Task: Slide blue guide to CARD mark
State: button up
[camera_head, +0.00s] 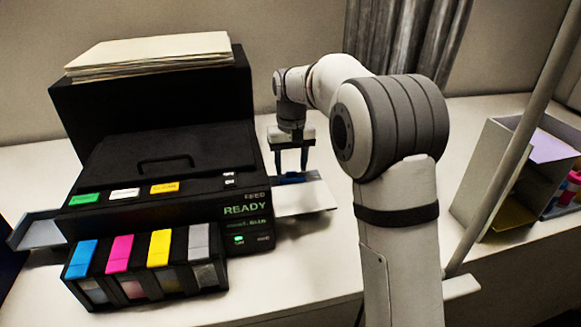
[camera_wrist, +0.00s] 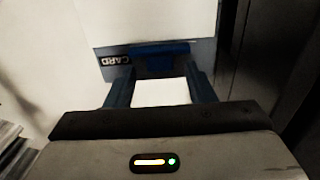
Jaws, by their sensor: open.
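The blue guide (camera_wrist: 160,60) is a dark blue piece at the edge of a white sheet on the printer's side tray. The CARD mark (camera_wrist: 115,61) is a dark label with upside-down white letters, just left of the guide in the wrist view. My gripper (camera_wrist: 158,82) is open, its blue fingers on either side of the guide's lower part; I cannot tell whether they touch it. In the head view my gripper (camera_head: 291,172) points down over the side tray (camera_head: 305,207), where the guide (camera_head: 291,178) shows small and partly hidden by the fingers.
The black printer (camera_head: 160,160) stands left of my gripper, with READY on its display and several ink cartridges (camera_head: 158,250) in front. Paper sheets (camera_head: 150,52) lie on top. A grey bin (camera_head: 485,170) stands at the right. The table front (camera_head: 290,280) is clear.

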aim_at(292, 172)
notch_tip(292, 172, up, 6)
jog(key=shift+r, duration=0.3)
jog(key=shift+s+d, duration=0.1)
jog(key=shift+d, duration=0.05)
jog(key=s+d+m+t, duration=0.1)
jog(key=s+d, duration=0.3)
jog(key=s, duration=0.4)
jog(key=s+d+t, duration=0.1)
jog(key=s+d, duration=0.3)
jog(key=s, duration=0.4)
jog(key=s+d+f, duration=0.2)
jog(key=s+f, duration=0.1)
jog(key=s, duration=0.4)
jog(key=s+d+f+m+t, duration=0.1)
jog(key=s+d+f, duration=0.1)
jog(key=s, duration=0.6)
jog(key=shift+f, duration=0.9)
jog(key=shift+d, duration=0.1)
jog(key=shift+c, duration=0.2)
